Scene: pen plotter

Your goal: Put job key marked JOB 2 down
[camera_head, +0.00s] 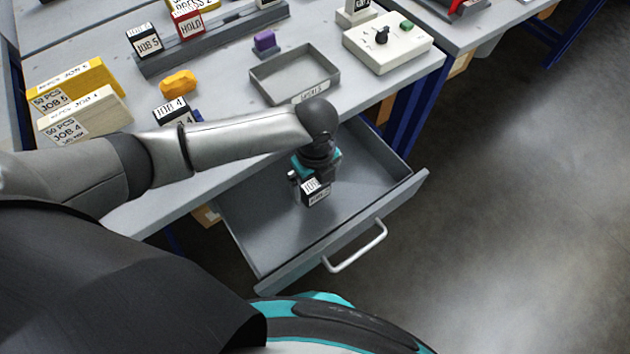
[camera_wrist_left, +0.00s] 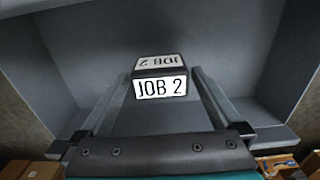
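The job key marked JOB 2 (camera_head: 318,197) is a black block with white labels. It is inside the open drawer (camera_head: 252,235), below my left gripper (camera_head: 312,184). In the left wrist view the key (camera_wrist_left: 160,87) sits centred between the tips of the two fingers, its JOB 2 label facing the camera. The fingers appear to close on its sides. Whether its underside touches the drawer floor cannot be told. My right gripper is not in view.
The drawer's front has a bar handle (camera_head: 357,247), and bare floor surrounds the key. On the bench above are a grey tray (camera_head: 268,90), the JOB 4 key (camera_head: 172,110), a rack (camera_head: 215,47) with other keys, and a white switch box (camera_head: 388,45).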

